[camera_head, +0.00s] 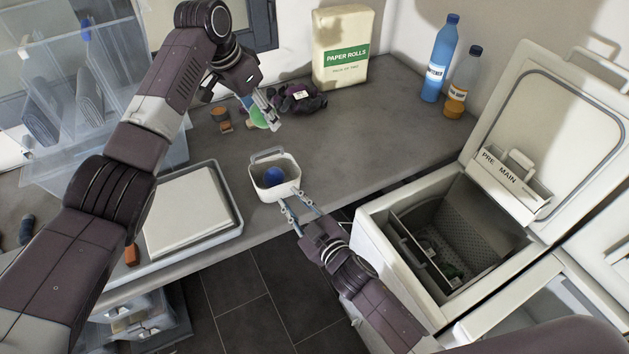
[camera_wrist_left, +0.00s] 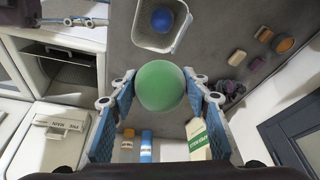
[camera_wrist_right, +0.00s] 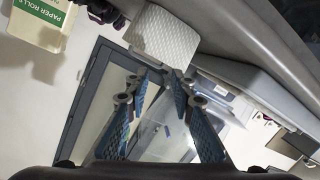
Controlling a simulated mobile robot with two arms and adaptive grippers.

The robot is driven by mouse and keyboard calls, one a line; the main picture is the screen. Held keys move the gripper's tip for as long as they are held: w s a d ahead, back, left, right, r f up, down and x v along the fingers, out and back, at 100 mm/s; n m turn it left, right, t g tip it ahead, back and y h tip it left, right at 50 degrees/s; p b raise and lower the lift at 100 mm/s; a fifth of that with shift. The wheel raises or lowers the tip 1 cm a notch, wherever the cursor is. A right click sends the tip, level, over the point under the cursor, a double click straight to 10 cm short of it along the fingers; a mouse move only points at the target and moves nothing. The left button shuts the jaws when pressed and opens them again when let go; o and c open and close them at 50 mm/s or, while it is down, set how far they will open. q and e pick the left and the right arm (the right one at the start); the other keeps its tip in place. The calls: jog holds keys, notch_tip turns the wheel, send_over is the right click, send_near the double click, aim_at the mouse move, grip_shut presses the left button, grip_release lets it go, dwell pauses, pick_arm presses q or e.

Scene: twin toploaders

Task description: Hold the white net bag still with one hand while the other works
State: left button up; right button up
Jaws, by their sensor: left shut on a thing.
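The white net bag shows as a small white tub-like container (camera_head: 286,192) with a raised handle, near the counter's front edge. A blue ball (camera_head: 274,177) lies in it. My left gripper (camera_wrist_left: 160,88) is shut on a green ball (camera_wrist_left: 160,86) and holds it above the counter, behind the container. My right gripper (camera_head: 291,200) is at the container's front right side. In the right wrist view its fingers point at the container's white, patterned outside (camera_wrist_right: 163,36). I cannot tell whether they grip or only touch it.
A dark bunched item (camera_head: 297,98), small brown pieces (camera_head: 221,115), a paper rolls pack (camera_head: 341,48) and two bottles (camera_head: 440,58) are at the back. A white flat tray (camera_head: 190,212) lies left. An open top-loading washer (camera_head: 405,270) stands right. The counter right of the container is clear.

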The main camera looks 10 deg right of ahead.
aim_at(297, 165)
pick_arm(q)
jog(key=shift+d, duration=0.1)
pick_arm(e)
jog(key=w+d+r+m+g+h, duration=0.2)
jog(key=w+d+m, duration=0.2)
jog(key=d+m, duration=0.25)
jog(key=shift+m, duration=0.45)
jog(key=shift+x, duration=6)
jog(key=shift+a, duration=0.2)
grip_shut()
pick_arm(q)
jog(key=shift+f, duration=0.1)
